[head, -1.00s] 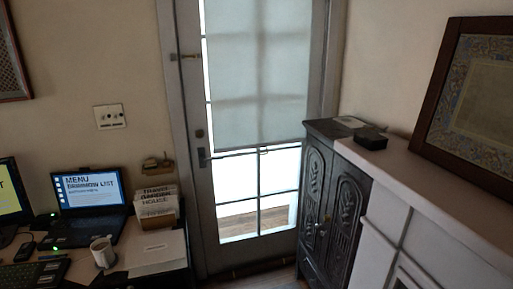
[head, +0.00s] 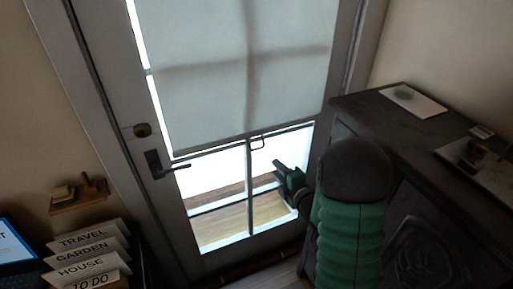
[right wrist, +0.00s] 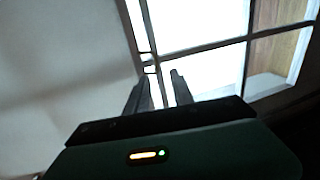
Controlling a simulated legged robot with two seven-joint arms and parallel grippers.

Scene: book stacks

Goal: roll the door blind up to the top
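The white door blind (head: 235,75) hangs over the upper part of the glass door (head: 120,130). Its bottom edge is above the lower panes, and a small wire pull (head: 259,143) hangs from that edge. My right gripper (head: 279,166) is below and right of the pull, apart from it in the head view. In the right wrist view the two fingers (right wrist: 164,84) are spread with a gap between them and nothing held. The blind (right wrist: 60,80) fills the left of that view, and its pull (right wrist: 148,62) shows just beyond the fingertips. My left gripper is not in view.
A dark carved cabinet (head: 420,215) stands close on the right, near my right arm. The door handle (head: 160,165) sticks out left of the blind. Labelled file dividers (head: 90,250) and a small wall shelf (head: 78,195) are at lower left.

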